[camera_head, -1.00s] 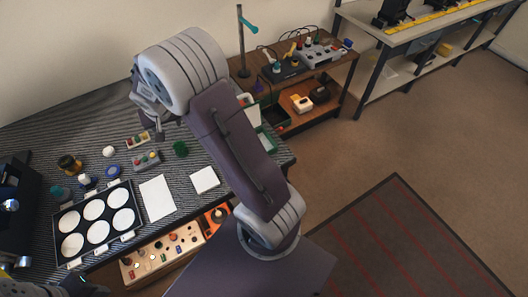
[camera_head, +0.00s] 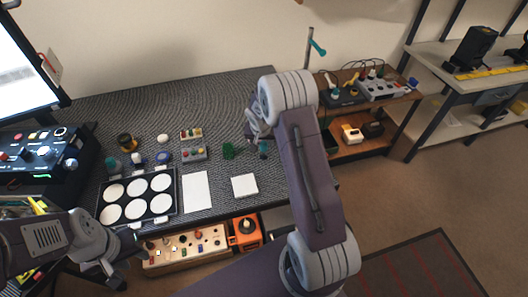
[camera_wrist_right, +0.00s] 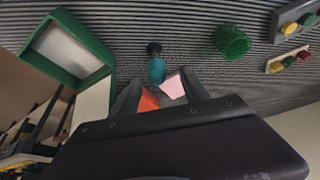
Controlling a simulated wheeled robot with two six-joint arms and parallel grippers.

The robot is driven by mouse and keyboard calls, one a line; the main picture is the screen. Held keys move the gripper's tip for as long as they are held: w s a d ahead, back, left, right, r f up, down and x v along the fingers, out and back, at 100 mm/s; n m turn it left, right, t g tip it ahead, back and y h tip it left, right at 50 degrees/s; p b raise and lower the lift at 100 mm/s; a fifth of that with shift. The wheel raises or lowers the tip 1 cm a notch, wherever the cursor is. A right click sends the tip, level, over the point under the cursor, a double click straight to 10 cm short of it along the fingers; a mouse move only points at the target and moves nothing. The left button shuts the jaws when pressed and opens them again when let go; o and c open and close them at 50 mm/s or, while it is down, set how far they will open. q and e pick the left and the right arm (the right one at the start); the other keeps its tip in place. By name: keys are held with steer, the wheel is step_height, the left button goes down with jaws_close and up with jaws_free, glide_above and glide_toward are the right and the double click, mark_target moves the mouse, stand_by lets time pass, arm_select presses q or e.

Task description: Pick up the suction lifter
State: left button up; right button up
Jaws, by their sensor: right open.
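The suction lifter, a small teal piece with a black round end, lies on the striped mat in the right wrist view (camera_wrist_right: 156,70). In the head view it shows as a small dark-and-teal shape (camera_head: 263,150) beneath my right gripper. My right gripper (camera_head: 254,138) is open, and in its wrist view (camera_wrist_right: 162,95) the fingers lie on either side of the lifter's near end. I cannot tell whether they touch it. My left gripper (camera_head: 122,262) is low at the left, in front of the table edge; its jaws are too unclear to read.
A green brush-like cylinder (camera_wrist_right: 231,41) stands near the lifter, with a button block (camera_head: 193,153) beyond. A green-rimmed tray (camera_wrist_right: 101,48) is on the other side. A black tray with white discs (camera_head: 174,207), white sheet (camera_head: 195,190) and white pad (camera_head: 244,186) lie further left.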

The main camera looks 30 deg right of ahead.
mark_target(264, 142)
steer(key=x, duration=0.4)
steer(key=shift+s+d+f, duration=0.15)
steer(key=shift+d, duration=0.15)
steer(key=shift+w+d+f, duration=0.1)
steer(key=shift+w+f, duration=0.1)
steer(key=shift+f, duration=0.15)
steer(key=shift+c, duration=1.2)
steer(key=shift+s+r, duration=0.1)
jaws_close()
steer(key=shift+r+p, duration=0.3)
steer(key=shift+r, duration=0.25)
step_height(264, 142, up, 3)
steer(key=s+d+r+p, duration=0.2)
steer(key=s+d+r, duration=0.4)
steer(key=s, duration=0.3)
steer(key=shift+s+r, duration=0.4)
steer(key=shift+r, duration=0.05)
